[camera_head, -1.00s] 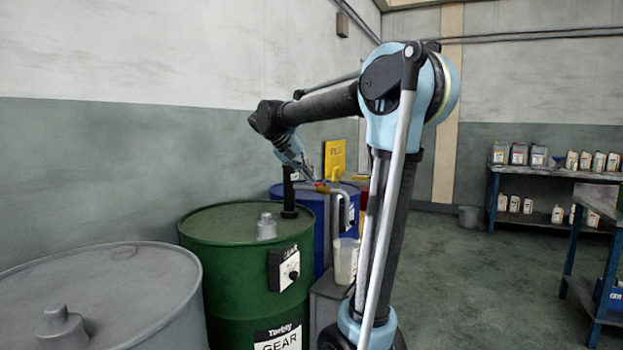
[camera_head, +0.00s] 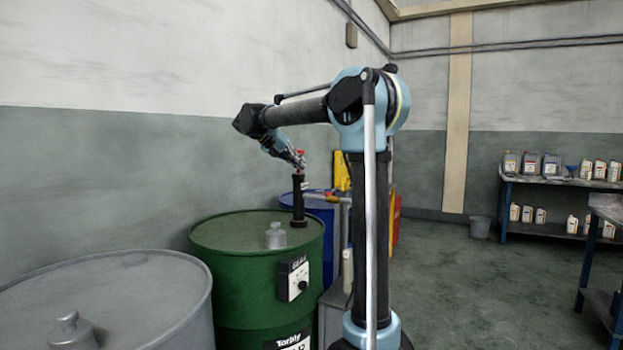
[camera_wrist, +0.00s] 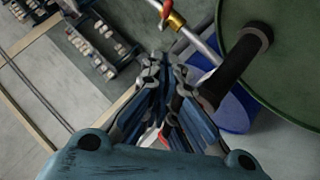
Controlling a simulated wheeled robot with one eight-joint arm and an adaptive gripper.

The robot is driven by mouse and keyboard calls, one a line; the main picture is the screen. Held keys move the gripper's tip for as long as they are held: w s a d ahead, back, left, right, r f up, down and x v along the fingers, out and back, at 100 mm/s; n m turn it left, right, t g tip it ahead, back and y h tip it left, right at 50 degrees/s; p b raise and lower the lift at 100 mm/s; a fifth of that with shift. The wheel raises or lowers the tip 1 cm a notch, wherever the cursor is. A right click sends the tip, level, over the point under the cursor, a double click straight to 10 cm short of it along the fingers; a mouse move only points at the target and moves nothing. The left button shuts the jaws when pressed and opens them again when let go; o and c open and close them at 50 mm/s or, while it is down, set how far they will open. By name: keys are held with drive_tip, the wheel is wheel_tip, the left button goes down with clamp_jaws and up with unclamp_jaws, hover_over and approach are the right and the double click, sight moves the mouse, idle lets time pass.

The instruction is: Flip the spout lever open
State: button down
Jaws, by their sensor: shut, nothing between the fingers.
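The spout is a pale pipe (camera_wrist: 205,45) with a brass valve (camera_wrist: 176,20) and a red lever (camera_wrist: 158,7) at the top edge of the wrist view. The lever is partly cut off, so its position is hard to judge. My gripper (camera_wrist: 165,62) is shut and empty, apart from the valve and below it in that view. The black pump post (camera_wrist: 238,62) rises from the green drum (camera_wrist: 290,40). In the head view, my gripper (camera_head: 299,158) is at the top of the post (camera_head: 299,200), beside a small red part; contact is unclear.
A grey drum (camera_head: 120,300) stands at front left. A blue drum (camera_head: 320,205) is behind the green one. Shelves with bottles (camera_head: 545,180) stand at the right.

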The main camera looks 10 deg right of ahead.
sight(330, 193)
drive_tip(key=s+f+x, duration=0.1)
drive_tip(key=s+x, duration=0.1)
drive_tip(key=x, duration=1)
drive_tip(key=shift+s+f, duration=0.15)
drive_tip(key=shift+f, duration=0.3)
drive_tip(key=shift+d, duration=0.1)
